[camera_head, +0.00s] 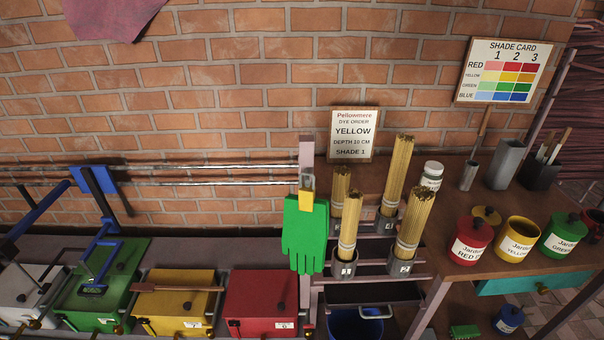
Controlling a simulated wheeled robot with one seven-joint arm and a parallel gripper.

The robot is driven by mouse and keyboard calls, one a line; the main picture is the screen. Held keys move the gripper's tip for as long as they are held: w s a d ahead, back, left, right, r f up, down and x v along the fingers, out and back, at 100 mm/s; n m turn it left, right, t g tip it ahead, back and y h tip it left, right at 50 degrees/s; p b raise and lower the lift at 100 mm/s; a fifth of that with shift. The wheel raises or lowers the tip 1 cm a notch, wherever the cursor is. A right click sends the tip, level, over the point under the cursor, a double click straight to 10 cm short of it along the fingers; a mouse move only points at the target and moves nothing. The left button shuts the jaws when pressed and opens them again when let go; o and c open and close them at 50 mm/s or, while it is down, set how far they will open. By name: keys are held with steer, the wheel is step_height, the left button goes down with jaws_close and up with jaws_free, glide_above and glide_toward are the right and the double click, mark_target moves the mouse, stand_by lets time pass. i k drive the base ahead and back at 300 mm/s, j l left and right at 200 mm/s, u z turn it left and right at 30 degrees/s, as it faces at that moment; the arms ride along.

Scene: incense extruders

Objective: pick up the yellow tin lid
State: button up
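The yellow tin lid (487,215) is a round yellow disc with a dark knob. It lies on the wooden bench at the right, behind and between the red jar (471,240) and the open yellow tin (517,240). My blue and black arm reaches in from the left. Its end, my gripper (93,288), appears small over the green box, far to the left of the lid. I cannot make out its fingers or whether they are open.
A green jar (562,236) with its lid on stands right of the yellow tin. Tall incense bundles (412,236), a white-capped bottle (431,176) and grey cylinders (506,165) stand nearby. A green glove (304,236) hangs mid-view. Green (125,270), yellow (180,300) and red (261,300) boxes line the left.

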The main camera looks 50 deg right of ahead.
mark_target(489, 215)
steer(key=z, duration=2.2)
